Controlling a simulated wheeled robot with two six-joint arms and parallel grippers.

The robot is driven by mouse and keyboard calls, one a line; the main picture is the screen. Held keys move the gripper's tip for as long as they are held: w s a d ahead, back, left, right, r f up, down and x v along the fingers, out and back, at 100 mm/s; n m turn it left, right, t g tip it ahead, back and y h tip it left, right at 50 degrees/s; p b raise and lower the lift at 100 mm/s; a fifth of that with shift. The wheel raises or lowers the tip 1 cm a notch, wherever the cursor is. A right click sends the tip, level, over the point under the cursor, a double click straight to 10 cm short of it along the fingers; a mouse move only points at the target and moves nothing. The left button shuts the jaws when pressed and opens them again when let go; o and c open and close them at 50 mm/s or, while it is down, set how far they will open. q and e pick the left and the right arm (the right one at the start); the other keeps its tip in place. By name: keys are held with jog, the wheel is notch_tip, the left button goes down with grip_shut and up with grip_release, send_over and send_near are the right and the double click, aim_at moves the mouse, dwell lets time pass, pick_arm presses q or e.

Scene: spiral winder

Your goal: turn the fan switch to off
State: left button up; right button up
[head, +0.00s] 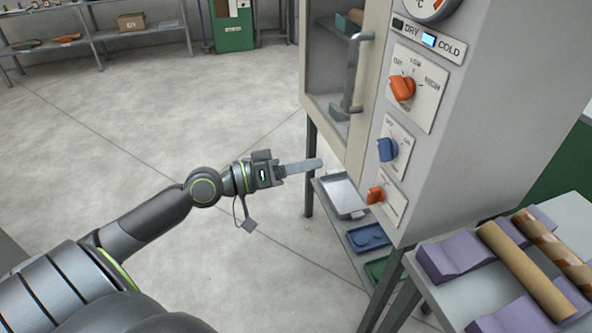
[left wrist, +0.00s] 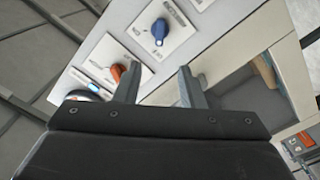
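The fan switch appears to be the upper orange knob (head: 403,88) on a white plate marked OFF, LOW and HIGH, on the cabinet's front. I cannot tell surely which mark it points to. In the left wrist view the orange knob (left wrist: 118,72) shows just beyond the left-hand finger. My left gripper (head: 318,163) is in front of the cabinet, left of and lower than the knob in the head view, apart from it. Its two fingers (left wrist: 159,68) stand apart with nothing between them. My right gripper is not in view.
A blue knob (head: 387,149) and a smaller orange knob (head: 375,194) sit below on the panel. A lit indicator (head: 429,40) is above. The glazed door's handle (head: 352,75) juts out at left. A table with cardboard tubes (head: 525,268) stands at lower right.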

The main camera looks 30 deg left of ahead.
pick_arm(q)
jog(key=shift+s+a, duration=0.45)
jog(key=shift+s, duration=0.15)
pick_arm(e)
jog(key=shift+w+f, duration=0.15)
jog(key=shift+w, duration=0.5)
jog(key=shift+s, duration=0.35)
